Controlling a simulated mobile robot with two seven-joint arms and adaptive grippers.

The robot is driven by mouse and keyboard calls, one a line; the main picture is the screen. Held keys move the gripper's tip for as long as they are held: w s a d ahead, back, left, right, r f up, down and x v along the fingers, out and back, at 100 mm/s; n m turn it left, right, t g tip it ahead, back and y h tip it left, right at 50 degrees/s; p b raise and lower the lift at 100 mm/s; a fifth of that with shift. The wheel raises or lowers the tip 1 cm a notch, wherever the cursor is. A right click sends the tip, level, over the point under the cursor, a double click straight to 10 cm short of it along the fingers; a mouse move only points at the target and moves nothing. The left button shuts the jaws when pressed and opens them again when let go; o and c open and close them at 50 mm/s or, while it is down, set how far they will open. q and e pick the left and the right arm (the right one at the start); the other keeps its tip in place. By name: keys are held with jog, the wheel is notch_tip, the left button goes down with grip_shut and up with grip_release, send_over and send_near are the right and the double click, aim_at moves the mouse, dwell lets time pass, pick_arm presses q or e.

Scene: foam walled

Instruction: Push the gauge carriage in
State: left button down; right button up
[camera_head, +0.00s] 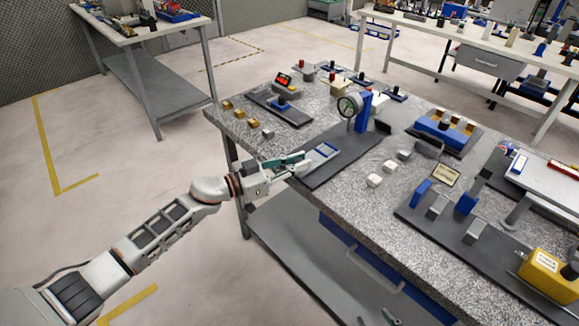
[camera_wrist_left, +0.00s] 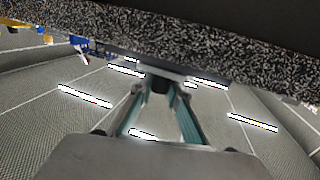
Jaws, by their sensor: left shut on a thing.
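The gauge carriage (camera_head: 322,152) is a small blue-edged frame with a light top, on a dark base plate (camera_head: 345,157) on the speckled bench. A round dial gauge (camera_head: 349,105) on a blue post (camera_head: 363,108) stands behind it. My left gripper (camera_head: 297,163) is at the carriage's near-left end. In the left wrist view, its teal fingers converge on a small dark piece (camera_wrist_left: 160,84) beside the bench edge; the fingers hide part of the carriage's end. The fingertips of my right gripper (camera_head: 377,318) show apart at the bottom edge; nothing shows between them.
Small cream blocks (camera_head: 374,180) sit right of the base plate. Yellow blocks (camera_head: 239,113) and a dark plate with a blue-based knob (camera_head: 281,103) lie to the left. A grey fixture plate (camera_head: 440,237) with blocks occupies the front right.

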aim_at(312, 153)
pick_arm(q)
jog(key=w+d, duration=0.3)
jog(key=w, duration=0.1)
jog(key=shift+d, duration=0.35)
jog(key=c, duration=1.9)
grip_release()
jog(key=v, duration=1.2)
jog(key=shift+f, duration=0.1)
